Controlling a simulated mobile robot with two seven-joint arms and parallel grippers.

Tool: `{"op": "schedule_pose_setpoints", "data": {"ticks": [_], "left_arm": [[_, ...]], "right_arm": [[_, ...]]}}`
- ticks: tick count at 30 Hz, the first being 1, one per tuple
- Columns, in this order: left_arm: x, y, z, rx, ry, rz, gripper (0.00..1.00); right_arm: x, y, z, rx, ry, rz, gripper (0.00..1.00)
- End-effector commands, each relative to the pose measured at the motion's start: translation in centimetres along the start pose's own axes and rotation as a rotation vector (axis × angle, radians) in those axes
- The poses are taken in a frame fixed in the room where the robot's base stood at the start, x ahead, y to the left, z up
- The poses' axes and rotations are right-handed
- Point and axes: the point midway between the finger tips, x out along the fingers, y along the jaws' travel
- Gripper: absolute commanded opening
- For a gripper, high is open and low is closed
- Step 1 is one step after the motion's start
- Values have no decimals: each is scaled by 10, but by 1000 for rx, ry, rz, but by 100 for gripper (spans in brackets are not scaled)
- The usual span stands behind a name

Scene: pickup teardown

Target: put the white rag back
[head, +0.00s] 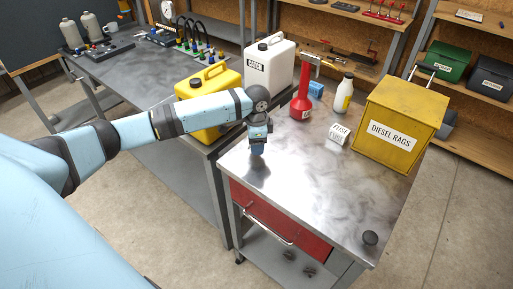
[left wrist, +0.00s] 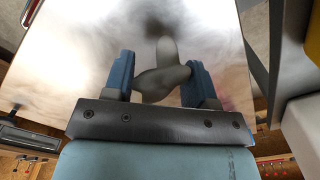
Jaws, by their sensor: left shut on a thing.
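My left gripper (head: 258,147) points down close above the steel top of the workbench, near its left edge. In the left wrist view its two blue fingers (left wrist: 160,82) are shut on a pale grey, lobed, soft-looking thing, which I take to be the white rag (left wrist: 166,52). It looks grey in the shade. In the head view I cannot make out the rag at the fingertips. A yellow bin (head: 381,148) labelled "DIESEL RAGS" stands at the back right of the bench. My right gripper is not in view.
Behind the gripper stand a white "CATCH" can (head: 268,65), a yellow jerrycan (head: 228,84) and a red funnel-shaped container (head: 301,100). A white bottle (head: 344,94) and small white box (head: 339,135) are left of the bin. The bench's middle is clear.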

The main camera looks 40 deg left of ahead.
Motion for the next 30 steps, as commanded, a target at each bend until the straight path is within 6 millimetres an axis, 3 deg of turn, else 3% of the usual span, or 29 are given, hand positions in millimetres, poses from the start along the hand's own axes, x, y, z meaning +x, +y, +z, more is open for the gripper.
{"op": "schedule_pose_setpoints", "data": {"ticks": [5,16,17,19,30], "left_arm": [[25,0,0,0,-2,1,29],[29,0,0,-1,-1,1,29],[29,0,0,-1,0,1,58],[29,0,0,-1,-1,0,74],[24,0,0,0,0,-1,77]], "right_arm": [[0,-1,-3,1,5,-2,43],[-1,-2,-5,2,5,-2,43],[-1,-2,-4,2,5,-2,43],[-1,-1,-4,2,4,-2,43],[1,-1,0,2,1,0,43]]}}
